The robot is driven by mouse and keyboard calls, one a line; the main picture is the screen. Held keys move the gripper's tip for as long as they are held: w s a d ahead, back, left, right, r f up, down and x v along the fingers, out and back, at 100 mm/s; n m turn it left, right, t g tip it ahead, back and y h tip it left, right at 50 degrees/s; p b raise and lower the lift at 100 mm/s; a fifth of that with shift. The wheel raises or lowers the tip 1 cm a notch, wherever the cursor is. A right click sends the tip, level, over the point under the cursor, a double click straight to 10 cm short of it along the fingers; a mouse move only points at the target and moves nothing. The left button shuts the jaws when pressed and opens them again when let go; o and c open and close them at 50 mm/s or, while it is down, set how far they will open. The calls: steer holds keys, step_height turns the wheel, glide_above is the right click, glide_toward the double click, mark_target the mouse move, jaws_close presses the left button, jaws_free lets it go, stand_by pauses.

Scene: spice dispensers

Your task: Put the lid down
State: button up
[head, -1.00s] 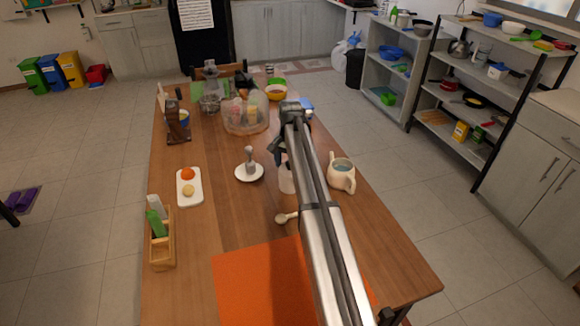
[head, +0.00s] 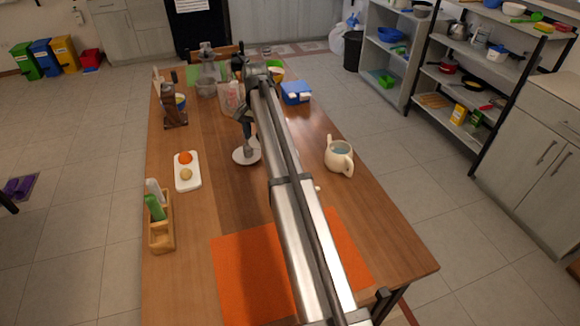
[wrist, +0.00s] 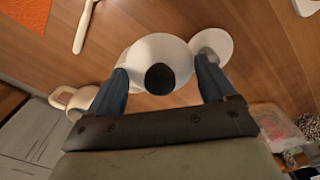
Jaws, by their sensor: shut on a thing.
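In the wrist view, a white, rounded lid (wrist: 158,50) with a dark knob (wrist: 160,78) lies between the two blue fingers of my gripper (wrist: 162,82), which is shut on it. A pale curved rim shows just left of the lid; I cannot tell what it belongs to. A white saucer (wrist: 221,40) with a small grey-white item on it is right beside the lid. In the head view my gripper (head: 247,130) is over the same saucer (head: 240,157), and my arm hides the lid.
A cream pot (head: 339,156) stands at the table's right; a white board (head: 188,181) with an orange and a pale round item is at left. A wooden holder (head: 162,235), an orange mat (head: 250,280) and a blue box (head: 295,93) are also on the table. A spoon (wrist: 83,25) lies nearby.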

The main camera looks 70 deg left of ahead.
steer(key=shift+s+d+f, duration=2.4)
steer(key=shift+s+d, duration=0.6)
steer(key=shift+s, duration=0.7)
steer(key=shift+m, duration=0.5)
steer(key=shift+f, duration=4.9)
steer(key=shift+f, duration=0.1)
steer(key=o, duration=0.9)
steer(key=shift+c, duration=0.2)
step_height(320, 180, up, 12)
